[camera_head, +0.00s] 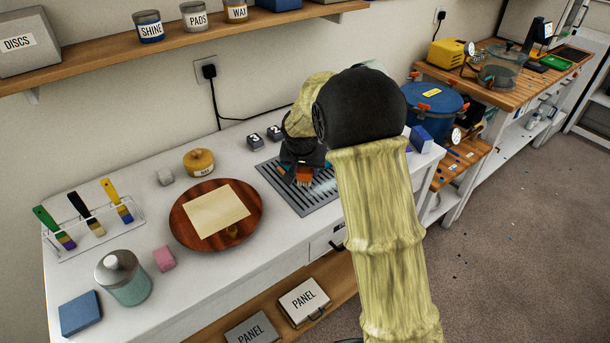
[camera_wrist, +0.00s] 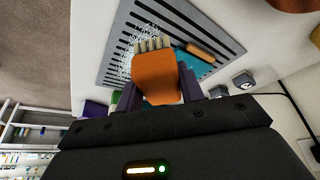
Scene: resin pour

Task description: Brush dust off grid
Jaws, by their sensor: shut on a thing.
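The grey slotted grid (camera_head: 318,203) lies on the white bench, partly hidden by my arm. My gripper (camera_head: 302,170) is above it. In the wrist view my gripper (camera_wrist: 160,88) is shut on an orange brush (camera_wrist: 157,72). The brush's pale bristles (camera_wrist: 152,44) point at the grid (camera_wrist: 125,28) and look close to its surface; I cannot tell if they touch. White dust (camera_wrist: 118,62) lies on the grid around the bristles, and some shows in the head view (camera_head: 324,187).
A small orange piece (camera_wrist: 201,52) is at the grid beside the brush. Left of the grid is a round wooden board (camera_head: 188,232) with a paper sheet. A blue block (camera_head: 420,139) is right of my arm.

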